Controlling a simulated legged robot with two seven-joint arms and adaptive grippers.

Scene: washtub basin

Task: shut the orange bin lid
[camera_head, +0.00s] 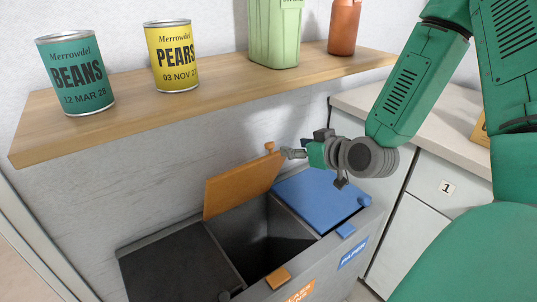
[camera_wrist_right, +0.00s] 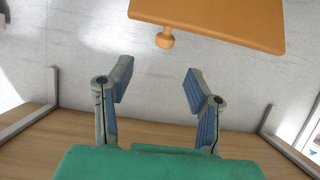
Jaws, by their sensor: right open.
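The orange bin lid (camera_head: 240,187) stands raised over the middle compartment of a grey bin (camera_head: 366,222), whose dark inside shows. Its round knob (camera_head: 269,147) is at the upper edge. My right gripper (camera_head: 292,153) is just right of the knob in the head view. In the wrist view the right gripper (camera_wrist_right: 160,82) is open and empty, fingers spread. There the orange lid (camera_wrist_right: 220,20) and its knob (camera_wrist_right: 165,39) lie beyond the fingertips, apart from them. My left gripper is not in view.
A blue lid (camera_head: 315,200) lies shut right of the orange one. A white cabinet (camera_head: 440,190) stands right.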

